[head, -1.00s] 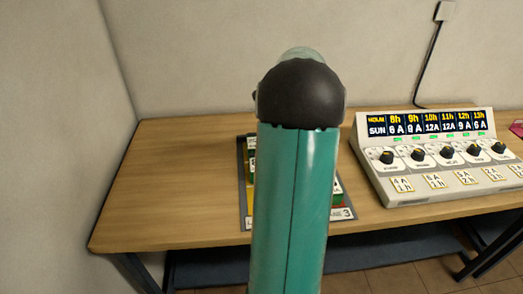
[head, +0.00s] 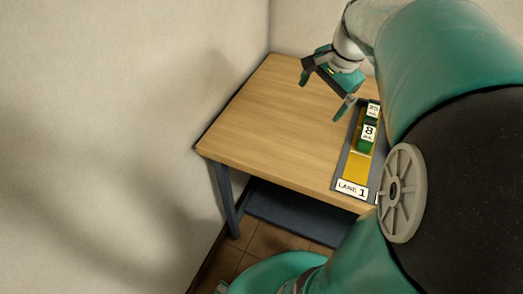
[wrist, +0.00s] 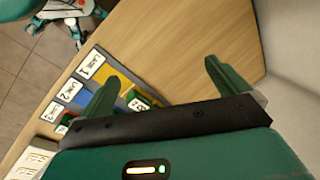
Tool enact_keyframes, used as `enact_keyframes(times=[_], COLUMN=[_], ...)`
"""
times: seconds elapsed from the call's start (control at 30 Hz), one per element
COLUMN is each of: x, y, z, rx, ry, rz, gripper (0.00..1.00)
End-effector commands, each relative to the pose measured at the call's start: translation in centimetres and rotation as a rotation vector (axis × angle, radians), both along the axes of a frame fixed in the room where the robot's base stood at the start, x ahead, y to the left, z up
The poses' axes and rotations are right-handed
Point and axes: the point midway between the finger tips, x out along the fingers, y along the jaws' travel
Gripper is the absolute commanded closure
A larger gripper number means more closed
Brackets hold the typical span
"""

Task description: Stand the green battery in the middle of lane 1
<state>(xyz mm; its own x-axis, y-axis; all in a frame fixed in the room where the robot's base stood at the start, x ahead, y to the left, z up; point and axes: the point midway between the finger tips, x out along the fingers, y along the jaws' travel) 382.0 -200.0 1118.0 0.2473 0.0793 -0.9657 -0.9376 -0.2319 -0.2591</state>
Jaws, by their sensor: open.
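In the head view a green battery (head: 367,137) with a white label reading 8 is on the yellow strip of lane 1 (head: 355,168), toward its far part. A second white-labelled block (head: 373,109) is just behind it. In the wrist view a green block with a white label (wrist: 139,103) shows by the left finger; I cannot tell which of the two it is. My gripper (head: 322,95) is open and empty above the table, left of the batteries. Its two spread fingers also show in the wrist view (wrist: 160,73).
The lane board has a lane 1 label (head: 351,189) at its near end; a lane 2 label (wrist: 69,90) shows in the wrist view. The wooden table (head: 270,125) is bare left of the board. Walls (head: 110,120) stand close at the left and back.

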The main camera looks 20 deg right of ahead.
Motion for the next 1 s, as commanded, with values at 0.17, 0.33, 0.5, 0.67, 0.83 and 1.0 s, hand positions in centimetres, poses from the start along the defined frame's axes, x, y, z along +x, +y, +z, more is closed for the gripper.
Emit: enact_keyframes(times=[0.17,0.33,0.5,0.67,0.83,1.0], x=[-2.3,-5.7,-8.5,-9.4,-9.4,-9.4], y=[9.0,15.5,19.1,20.1,20.1,20.1], z=[1.0,0.5,-0.5,-0.9,-1.0,-0.9], rx=[-0.183,-0.359,-0.499,-0.549,-0.551,-0.550], ry=[-0.080,-0.164,-0.233,-0.257,-0.256,-0.256], rz=[0.433,0.834,1.126,1.226,1.229,1.226], gripper=[0.00,0.00,0.00,0.00,0.00,0.00])
